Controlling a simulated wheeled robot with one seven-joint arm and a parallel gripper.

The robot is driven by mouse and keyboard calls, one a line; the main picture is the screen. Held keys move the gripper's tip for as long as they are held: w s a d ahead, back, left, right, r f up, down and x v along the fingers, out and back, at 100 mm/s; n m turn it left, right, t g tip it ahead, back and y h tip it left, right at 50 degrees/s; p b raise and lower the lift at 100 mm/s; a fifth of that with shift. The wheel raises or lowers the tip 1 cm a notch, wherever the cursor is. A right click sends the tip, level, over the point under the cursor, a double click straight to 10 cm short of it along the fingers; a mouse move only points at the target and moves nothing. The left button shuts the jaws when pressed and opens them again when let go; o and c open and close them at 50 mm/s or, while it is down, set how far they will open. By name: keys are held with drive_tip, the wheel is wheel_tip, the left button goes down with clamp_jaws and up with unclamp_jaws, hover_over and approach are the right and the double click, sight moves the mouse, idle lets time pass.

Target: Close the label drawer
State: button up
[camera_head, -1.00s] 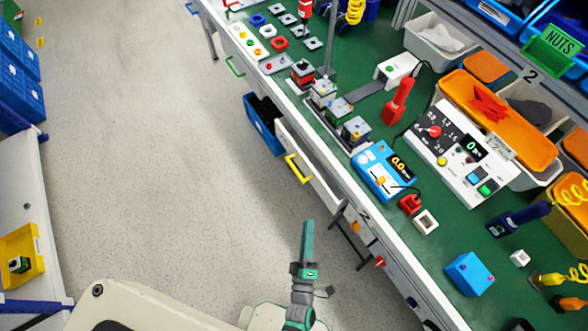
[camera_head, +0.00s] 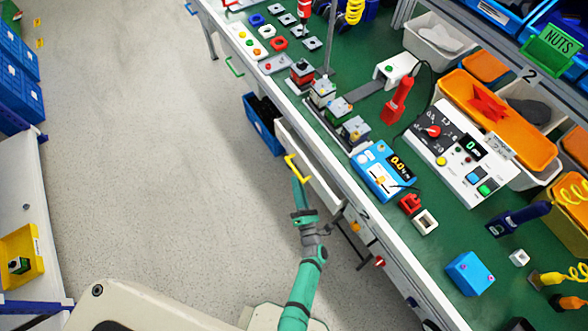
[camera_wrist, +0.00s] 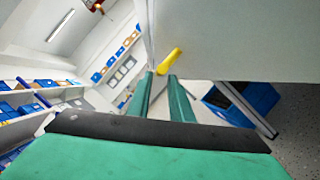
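A white drawer (camera_head: 282,137) with a yellow handle (camera_head: 298,168) stands pulled out from under the green-topped bench. No label on it can be read. In the wrist view its handle (camera_wrist: 169,61) lies just beyond my fingertips, beside a large pale panel (camera_wrist: 235,40) that looks like the drawer front. My gripper (camera_head: 297,183) is at the near end of the handle in the head view. In the wrist view my gripper's two green fingers (camera_wrist: 160,82) are apart with a gap between them. Whether they touch the handle cannot be told.
A blue bin (camera_head: 263,123) with dark contents sits beyond the drawer, under the bench. A green handle (camera_head: 234,66) is farther along the bench front. A blue meter (camera_head: 380,171) and a control box (camera_head: 460,152) stand on the bench top. The floor at left is clear.

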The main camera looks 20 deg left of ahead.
sight(294, 169)
drive_tip(key=x, duration=0.6)
clamp_jaws()
